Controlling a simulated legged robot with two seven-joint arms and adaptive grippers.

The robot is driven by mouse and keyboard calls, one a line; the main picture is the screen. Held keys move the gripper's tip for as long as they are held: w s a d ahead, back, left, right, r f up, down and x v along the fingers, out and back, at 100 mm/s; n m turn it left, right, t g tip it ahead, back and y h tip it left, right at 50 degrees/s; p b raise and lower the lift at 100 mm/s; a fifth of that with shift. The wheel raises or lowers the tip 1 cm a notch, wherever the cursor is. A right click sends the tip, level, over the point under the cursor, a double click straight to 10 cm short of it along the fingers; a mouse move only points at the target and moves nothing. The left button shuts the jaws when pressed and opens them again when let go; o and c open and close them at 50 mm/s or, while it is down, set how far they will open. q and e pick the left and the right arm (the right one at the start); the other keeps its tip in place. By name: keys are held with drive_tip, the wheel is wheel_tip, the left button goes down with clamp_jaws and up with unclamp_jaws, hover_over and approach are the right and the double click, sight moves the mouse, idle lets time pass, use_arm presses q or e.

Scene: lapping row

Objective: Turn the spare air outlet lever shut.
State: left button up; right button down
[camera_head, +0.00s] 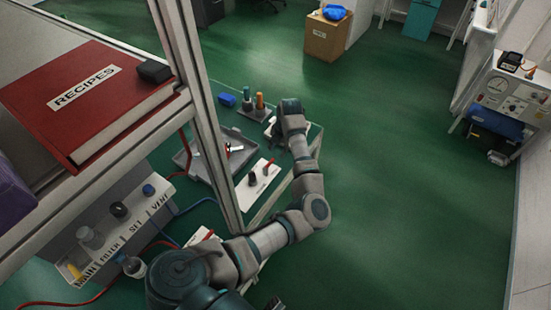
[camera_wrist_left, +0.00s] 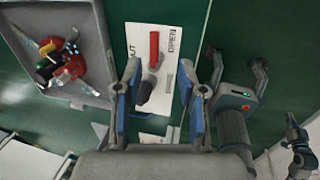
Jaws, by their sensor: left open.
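The spare outlet lever has a red handle (camera_wrist_left: 154,50) on a dark pivot (camera_wrist_left: 147,90), on a white plate (camera_wrist_left: 170,60) marked OPEN along its right side; the other label is partly hidden. The handle points away along the plate. In the head view the plate (camera_head: 258,184) lies at the cart's near side. My left gripper (camera_wrist_left: 160,75) is open, its blue-padded fingers either side of the lever, apart from it; in the head view it (camera_head: 276,133) is partly hidden by my wrist. My right gripper (camera_wrist_left: 236,68) appears with spread fingers right of the plate.
A grey tray (camera_wrist_left: 92,99) with coloured items lies left of the plate. Bottles (camera_head: 260,101) and a blue block (camera_head: 227,99) stand behind. A frame post (camera_head: 209,110) and a shelf with a red book (camera_head: 90,100) are close on the left. The right floor is clear.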

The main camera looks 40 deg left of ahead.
sight(272, 160)
use_arm(q)
drive_tip(key=x, duration=0.3)
drive_tip(key=a+x, duration=0.1)
drive_tip(key=x, duration=0.3)
drive_tip(key=shift+a+f+b, duration=0.1)
drive_tip(key=shift+a+b, duration=0.05)
drive_tip(key=shift+b, duration=0.15)
drive_tip(key=shift+a+f, duration=0.15)
drive_tip(key=shift+f, duration=0.3)
drive_tip(key=shift+d+r, duration=0.2)
drive_tip(key=shift+d, duration=0.4)
drive_tip(key=c, duration=0.7)
drive_tip(key=shift+s+a+f, duration=0.1)
drive_tip(key=shift+s+a, duration=0.05)
drive_tip(key=shift+a, duration=0.1)
clamp_jaws()
use_arm(e)
drive_tip(key=shift+w+a+r, duration=0.1)
drive_tip(key=shift+a+r, duration=0.15)
drive_tip(key=shift+r, duration=0.25)
drive_tip(key=shift+w+a+r, duration=0.1)
drive_tip(key=shift+a+r, duration=0.1)
drive_tip(key=shift+r, duration=0.3)
